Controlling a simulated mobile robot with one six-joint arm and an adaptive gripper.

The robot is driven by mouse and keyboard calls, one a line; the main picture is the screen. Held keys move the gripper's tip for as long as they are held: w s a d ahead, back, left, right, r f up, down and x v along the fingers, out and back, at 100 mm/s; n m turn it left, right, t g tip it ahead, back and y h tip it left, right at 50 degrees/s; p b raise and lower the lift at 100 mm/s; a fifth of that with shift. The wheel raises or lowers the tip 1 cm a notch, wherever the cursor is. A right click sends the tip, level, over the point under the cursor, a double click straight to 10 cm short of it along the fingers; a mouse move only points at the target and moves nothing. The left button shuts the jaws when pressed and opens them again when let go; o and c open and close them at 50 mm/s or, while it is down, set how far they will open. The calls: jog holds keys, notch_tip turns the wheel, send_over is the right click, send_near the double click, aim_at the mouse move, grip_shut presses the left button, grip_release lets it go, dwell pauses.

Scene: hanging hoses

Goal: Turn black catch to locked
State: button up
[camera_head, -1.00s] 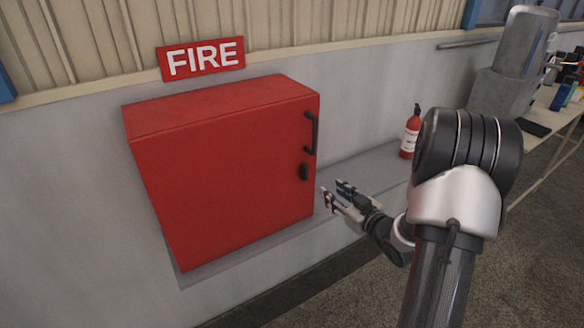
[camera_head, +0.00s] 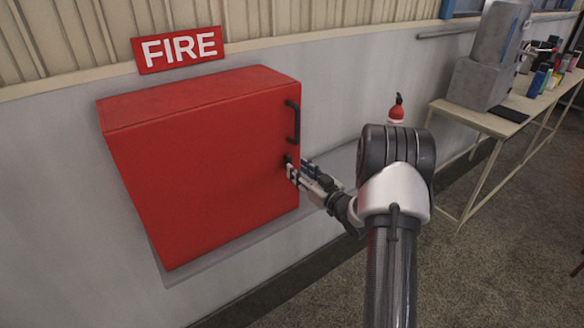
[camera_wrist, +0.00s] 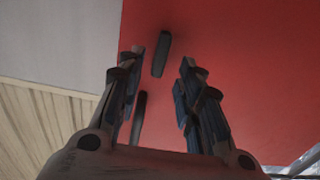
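The black catch (camera_head: 288,159) is on the right side of the red fire cabinet's door (camera_head: 200,170), below the black handle. In the head view my gripper (camera_head: 290,172) is at the catch and hides most of it. In the wrist view the catch (camera_wrist: 161,54) is a short dark bar, slightly tilted in the picture, between the tips of my open gripper (camera_wrist: 161,60). A gap shows on both sides of it, and I see no finger touching it. How far the fingertips are from the door is hard to tell.
The black handle (camera_head: 293,121) is just above the catch; it also shows in the wrist view (camera_wrist: 138,117), low between the fingers. A red extinguisher (camera_head: 396,110) stands behind my arm. A cluttered table (camera_head: 480,121) is at the right. A FIRE sign (camera_head: 180,49) hangs above.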

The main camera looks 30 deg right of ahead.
jog(key=shift+w+a+b, duration=0.15)
jog(key=shift+w+b, duration=0.15)
jog(key=shift+w, duration=1.95)
grip_shut()
